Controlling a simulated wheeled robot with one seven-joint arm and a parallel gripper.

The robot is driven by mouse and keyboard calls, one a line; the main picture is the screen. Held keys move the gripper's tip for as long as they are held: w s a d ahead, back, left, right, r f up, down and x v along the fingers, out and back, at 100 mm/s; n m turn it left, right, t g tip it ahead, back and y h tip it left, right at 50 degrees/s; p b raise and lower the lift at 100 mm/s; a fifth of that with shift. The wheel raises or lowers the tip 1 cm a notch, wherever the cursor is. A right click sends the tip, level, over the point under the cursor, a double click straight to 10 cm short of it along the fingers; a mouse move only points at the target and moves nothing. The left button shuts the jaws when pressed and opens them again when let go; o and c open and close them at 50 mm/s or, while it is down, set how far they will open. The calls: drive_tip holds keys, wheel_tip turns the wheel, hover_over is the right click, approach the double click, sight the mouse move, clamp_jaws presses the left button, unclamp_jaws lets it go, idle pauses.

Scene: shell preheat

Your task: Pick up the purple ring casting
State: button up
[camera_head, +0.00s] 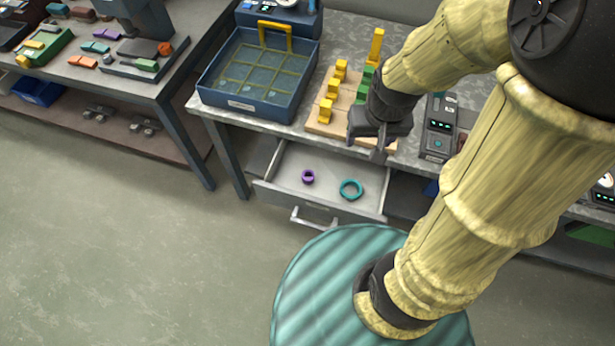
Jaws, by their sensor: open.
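The purple ring casting (308,177) is a small ring lying in the open drawer (285,193) under the workbench, left of the drawer's middle. A larger teal ring (350,189) lies in the same drawer to its right. My gripper (378,150) is open and empty. It hangs near the bench's front edge, above and to the right of the purple ring and apart from it. Its fingers are small in view and partly dark against the bench.
On the bench stand a blue crate with a yellow grid (218,92), a wooden board with yellow and green blocks (318,125) and a dark device with lit displays (437,128). Another table with coloured parts (85,72) is at the left. The floor at lower left is clear.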

drive_tip(key=w+a+f+g+b, duration=0.1)
drive_tip(key=w+a+f+b, duration=0.2)
drive_tip(key=f, duration=0.6)
drive_tip(key=w+a+f+g+b, duration=0.1)
drive_tip(key=w+a+f+b, duration=0.3)
drive_tip(key=w+a+f, duration=0.4)
drive_tip(key=shift+w+a+f, duration=0.15)
drive_tip(key=shift+a+f, duration=0.3)
drive_tip(key=shift+a, duration=0.5)
drive_tip(key=b, duration=0.1)
approach(308, 174)
drive_tip(key=shift+s+a+f, duration=0.35)
drive_tip(key=shift+s+f, duration=0.35)
drive_tip(key=shift+f, duration=0.15)
drive_tip(key=shift+d+f, duration=0.2)
drive_tip(key=shift+f, duration=2.4)
